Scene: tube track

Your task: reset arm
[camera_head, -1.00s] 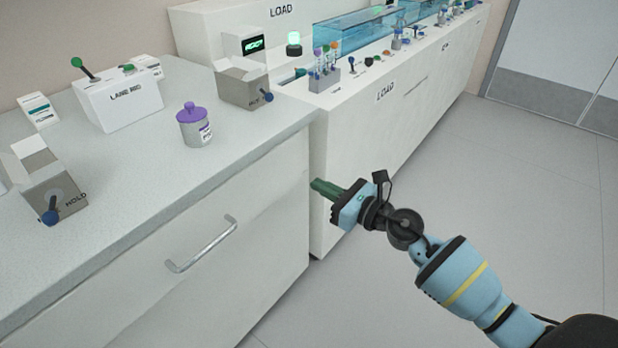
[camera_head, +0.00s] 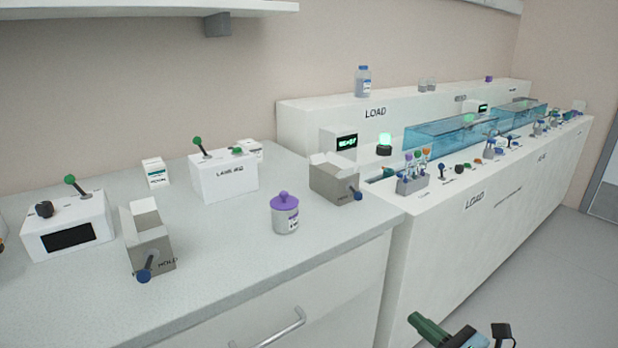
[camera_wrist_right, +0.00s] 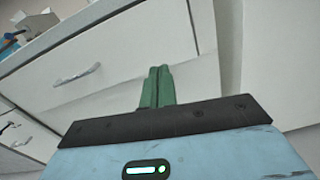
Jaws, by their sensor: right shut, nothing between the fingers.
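My right gripper (camera_head: 428,328) shows at the bottom edge of the head view, in front of the white cabinets and below the counter top. In the right wrist view its two green fingers (camera_wrist_right: 157,86) lie together with nothing between them. It touches nothing that I can see. Most of the right arm is out of the head view. My left gripper is not in either view.
The counter (camera_head: 220,285) holds a purple-lidded jar (camera_head: 285,215), a lever box (camera_head: 222,178), a grey HOLD box (camera_head: 150,240) and another grey box (camera_head: 335,180). The LOAD bench (camera_head: 440,240) bears a tube rack (camera_head: 411,185). A drawer handle (camera_head: 283,328) sticks out. Open floor lies right.

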